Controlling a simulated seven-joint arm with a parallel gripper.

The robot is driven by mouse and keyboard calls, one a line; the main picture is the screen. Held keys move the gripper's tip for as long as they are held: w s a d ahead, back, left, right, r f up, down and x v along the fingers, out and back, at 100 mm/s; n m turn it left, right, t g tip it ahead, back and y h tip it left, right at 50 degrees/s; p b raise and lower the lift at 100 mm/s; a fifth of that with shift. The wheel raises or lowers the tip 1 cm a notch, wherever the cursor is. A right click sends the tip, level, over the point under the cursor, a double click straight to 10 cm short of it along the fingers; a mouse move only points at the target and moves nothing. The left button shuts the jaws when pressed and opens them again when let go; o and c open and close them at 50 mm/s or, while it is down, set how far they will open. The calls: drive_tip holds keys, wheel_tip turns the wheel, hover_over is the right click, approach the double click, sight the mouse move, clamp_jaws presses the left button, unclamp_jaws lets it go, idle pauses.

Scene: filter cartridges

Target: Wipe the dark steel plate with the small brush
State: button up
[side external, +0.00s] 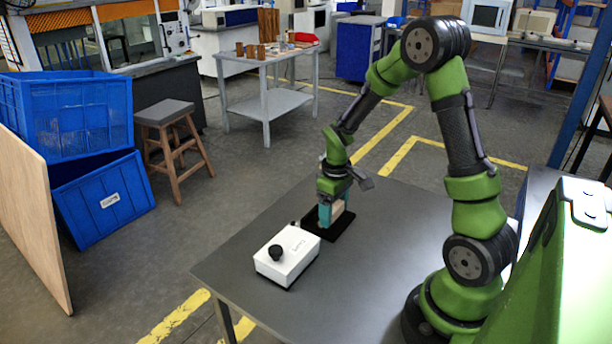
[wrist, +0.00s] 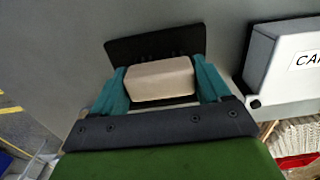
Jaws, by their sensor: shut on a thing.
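The dark steel plate (side external: 311,223) lies on the grey table, beside the white box. My gripper (side external: 334,213) is over the plate, pointing down. Its teal fingers are shut on the small brush, a pale beige block (side external: 336,207). In the wrist view the brush (wrist: 160,80) sits between the two fingers, and the plate (wrist: 150,47) shows beyond it. The brush's underside is hidden, so I cannot tell whether it touches the plate.
In the wrist view the box (wrist: 258,62) is to the right, with a partly visible label. The table (side external: 382,262) is clear right of the plate.

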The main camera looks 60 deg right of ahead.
drive_tip(key=a, duration=0.5)
drive_tip(key=shift+w+d, duration=0.25)
drive_tip(key=shift+w, duration=0.45)
drive_tip(key=shift+s+d, duration=0.1)
drive_tip(key=shift+d, duration=4.55)
drive_tip(key=shift+a, duration=4.65)
drive_tip(key=shift+a+r, duration=0.1)
wheel_tip(320, 180, up, 8)
